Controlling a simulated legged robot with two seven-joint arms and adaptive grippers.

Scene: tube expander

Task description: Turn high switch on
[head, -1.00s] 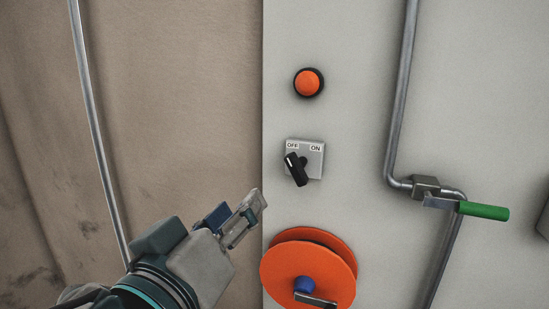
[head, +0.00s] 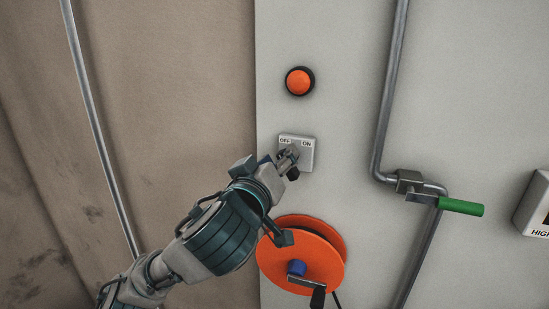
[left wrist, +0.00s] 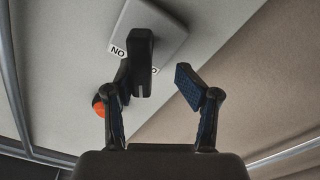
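The switch is a grey plate (head: 308,156) marked OFF on the left and ON on the right, with a black knob (left wrist: 142,62). In the head view my left gripper (head: 288,158) is at the plate and hides most of the knob. In the left wrist view the plate (left wrist: 172,38) appears upside down. My left gripper (left wrist: 155,82) is open there, its two blue-padded fingers apart. The knob shows between them, close to the left-hand finger; whether they touch I cannot tell. Which mark the knob points to is unclear. My right gripper is out of view.
An orange button (head: 299,81) is above the switch. An orange wheel (head: 290,250) with a crank is below it. A pipe (head: 384,110) with a green-handled valve (head: 460,207) runs at right. A box (head: 533,205) lettered "HIGH" is at the right edge.

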